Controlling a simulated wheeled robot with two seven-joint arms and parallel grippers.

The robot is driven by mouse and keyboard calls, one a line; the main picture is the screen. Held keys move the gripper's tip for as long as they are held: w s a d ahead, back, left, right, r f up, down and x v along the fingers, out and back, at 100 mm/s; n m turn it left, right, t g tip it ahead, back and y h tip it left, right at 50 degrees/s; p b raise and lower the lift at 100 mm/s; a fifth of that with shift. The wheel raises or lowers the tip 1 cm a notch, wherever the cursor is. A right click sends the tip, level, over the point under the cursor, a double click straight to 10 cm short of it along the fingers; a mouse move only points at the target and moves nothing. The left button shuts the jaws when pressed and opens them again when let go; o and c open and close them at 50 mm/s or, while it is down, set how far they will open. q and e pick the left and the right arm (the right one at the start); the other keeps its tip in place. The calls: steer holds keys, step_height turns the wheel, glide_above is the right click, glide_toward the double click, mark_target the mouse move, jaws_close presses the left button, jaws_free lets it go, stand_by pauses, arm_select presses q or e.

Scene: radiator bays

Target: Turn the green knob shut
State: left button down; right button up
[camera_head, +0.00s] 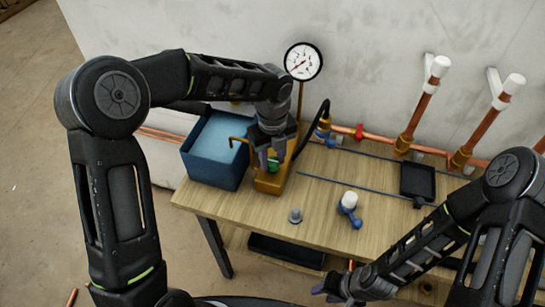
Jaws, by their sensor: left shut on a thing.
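The green knob (273,165) sits on the brass-coloured pump body (270,185) at the left end of the table. My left gripper (272,156) points down from above and is shut on the green knob, which its fingers partly hide. My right gripper (330,287) is low in the picture, in front of the table's front edge and away from the knob. Its fingers are small and dark, and I cannot tell whether they are open.
A blue tank of water (212,179) stands left of the pump. A pressure gauge (303,61) rises behind it. Black hose (312,128), red valve (359,131) and copper pipes run along the wall. A white-capped blue fitting (349,201) and black tray (417,180) lie on the table (245,203).

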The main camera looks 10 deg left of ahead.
mark_target(272, 160)
arm_select(q)
steer(key=c, duration=1)
jaws_free()
steer(key=shift+o, duration=0.2)
step_height(272, 160, up, 8)
steer(key=shift+f+b, duration=0.1)
steer(key=shift+b, duration=0.45)
